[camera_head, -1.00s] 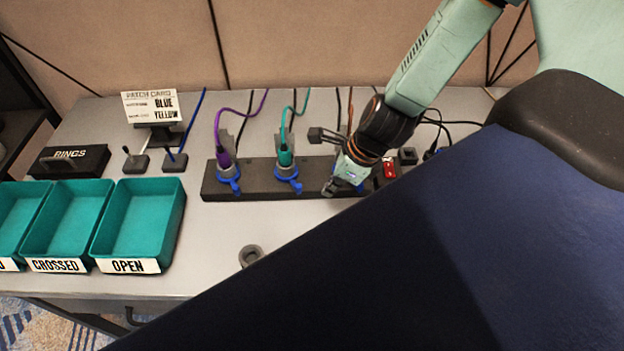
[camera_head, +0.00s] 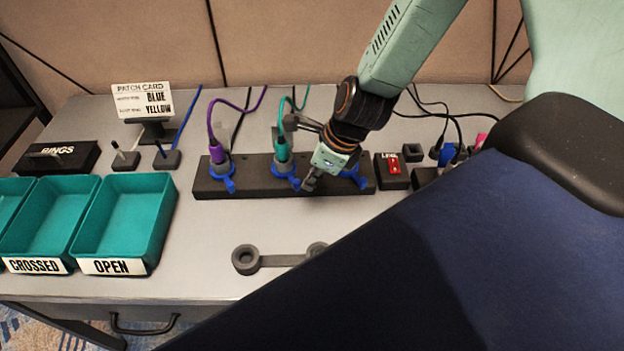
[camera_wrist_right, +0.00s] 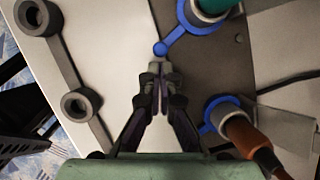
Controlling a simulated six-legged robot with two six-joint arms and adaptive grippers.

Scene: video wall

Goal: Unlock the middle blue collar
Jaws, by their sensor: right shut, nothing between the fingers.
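The middle blue collar (camera_head: 283,171) sits around the base of the teal plug (camera_head: 282,150) on the dark strip (camera_head: 236,184). Its lever sticks out toward the front. In the right wrist view the collar (camera_wrist_right: 195,30) is at the top, and its lever's round knob (camera_wrist_right: 160,48) lies just beyond my fingertips. My right gripper (camera_head: 309,184) is shut and empty, to the right of the middle collar's lever; it also shows in the wrist view (camera_wrist_right: 156,74). I cannot tell whether it touches the knob. My left gripper is out of view.
The left blue collar (camera_head: 222,172) holds a purple plug (camera_head: 217,154). The right blue collar (camera_head: 354,178) is partly behind my gripper; an orange-brown plug (camera_wrist_right: 240,130) stands in it. A grey two-ring bar (camera_head: 272,260) lies in front. Teal trays (camera_head: 126,215) stand left.

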